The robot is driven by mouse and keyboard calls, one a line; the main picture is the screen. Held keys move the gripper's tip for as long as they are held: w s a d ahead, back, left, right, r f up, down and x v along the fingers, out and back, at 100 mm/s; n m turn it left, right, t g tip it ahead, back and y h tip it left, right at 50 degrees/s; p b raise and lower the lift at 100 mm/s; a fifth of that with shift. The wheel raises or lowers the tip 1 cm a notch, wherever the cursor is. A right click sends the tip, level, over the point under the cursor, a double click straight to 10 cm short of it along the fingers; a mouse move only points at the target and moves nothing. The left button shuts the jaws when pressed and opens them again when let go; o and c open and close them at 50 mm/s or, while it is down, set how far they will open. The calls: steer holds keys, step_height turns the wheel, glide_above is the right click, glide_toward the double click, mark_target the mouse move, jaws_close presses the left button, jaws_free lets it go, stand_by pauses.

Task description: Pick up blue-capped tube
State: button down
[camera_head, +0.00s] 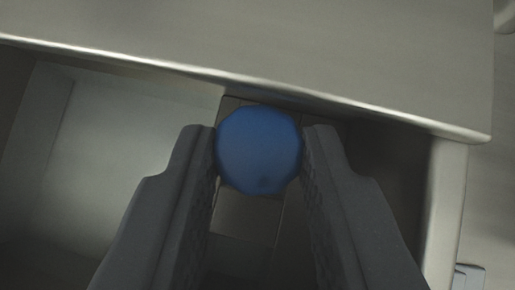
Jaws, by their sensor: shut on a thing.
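The blue cap (259,149) of the tube is in the middle of the view, seen from above as a rounded shape. The tube's body below the cap is hidden. My gripper (259,155) has its two dark fingers on the left and right sides of the cap, pressed against it. The gripper is shut on the blue-capped tube. The cap shows above the inside of an open drawer (450,200).
A pale metal surface with a rounded edge (300,45) runs across the top, close beyond the cap. The drawer's right wall stands near my right finger. The drawer floor at left (110,140) looks bare. A small grey part (468,277) shows at lower right.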

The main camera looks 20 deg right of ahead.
steer(key=shift+r, duration=0.1)
steer(key=shift+r, duration=0.65)
steer(key=shift+s+a+f+h+b, duration=0.15)
steer(key=shift+a+h+b, duration=0.15)
steer(key=shift+b, duration=0.75)
steer(key=b, duration=0.1)
steer(key=t+b, duration=0.1)
steer(key=b, duration=0.1)
steer(key=shift+s+a+f+h+b, duration=0.15)
steer(key=shift+a+h+b, duration=0.15)
steer(key=shift+h, duration=0.1)
steer(key=b, duration=0.3)
steer(key=a+n+t+h+b, duration=0.1)
steer(key=b, duration=0.3)
steer(key=shift+s+a+f+h, duration=0.15)
steer(key=shift+s+a+h, duration=0.15)
steer(key=shift+s, duration=0.1)
